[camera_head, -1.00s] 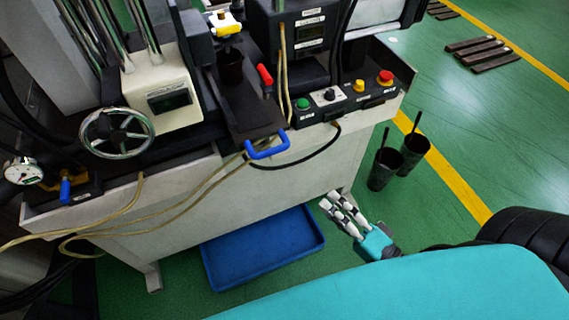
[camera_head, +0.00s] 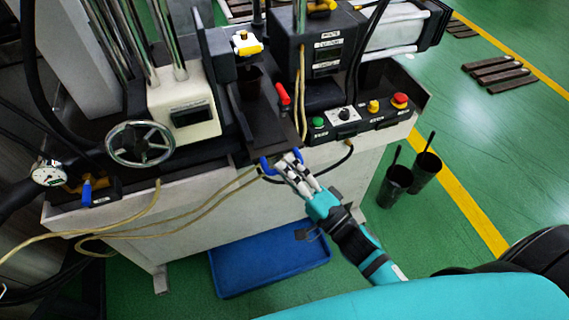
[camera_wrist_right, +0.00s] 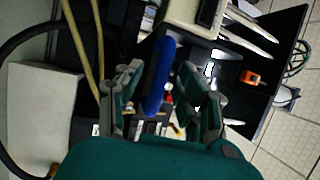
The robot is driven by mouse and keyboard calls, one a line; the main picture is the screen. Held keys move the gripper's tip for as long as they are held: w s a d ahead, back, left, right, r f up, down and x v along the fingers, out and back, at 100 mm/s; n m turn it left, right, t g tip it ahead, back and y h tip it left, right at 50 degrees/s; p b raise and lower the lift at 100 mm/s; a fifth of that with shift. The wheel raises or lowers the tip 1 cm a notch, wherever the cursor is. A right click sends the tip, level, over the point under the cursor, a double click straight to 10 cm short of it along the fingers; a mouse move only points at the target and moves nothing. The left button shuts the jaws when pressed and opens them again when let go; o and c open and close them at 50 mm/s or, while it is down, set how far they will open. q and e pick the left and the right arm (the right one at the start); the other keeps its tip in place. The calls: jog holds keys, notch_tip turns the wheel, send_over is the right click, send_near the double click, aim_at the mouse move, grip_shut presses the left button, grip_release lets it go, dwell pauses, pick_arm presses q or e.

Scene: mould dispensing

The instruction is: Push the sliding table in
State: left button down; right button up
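The sliding table (camera_head: 270,125) is a dark narrow plate on the machine, with a blue handle (camera_head: 266,166) at its front end. My right gripper (camera_head: 289,166) is at this handle in the head view and covers part of it. In the right wrist view, the blue handle (camera_wrist_right: 159,80) stands between the spread fingers of my right gripper (camera_wrist_right: 162,72), with gaps on both sides. The gripper is open. My left gripper is not in view.
A red lever (camera_head: 283,94) rises beside the sliding table. A button panel (camera_head: 355,118) is to its right, and a handwheel (camera_head: 140,144) to its left. Hoses hang across the machine's front. A blue tray (camera_head: 265,262) lies below, and two dark cups (camera_head: 396,187) stand on the floor.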

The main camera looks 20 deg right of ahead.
jog(key=shift+w+a+r, duration=0.15)
jog(key=shift+w+a, duration=0.15)
jog(key=shift+w, duration=0.35)
grip_shut()
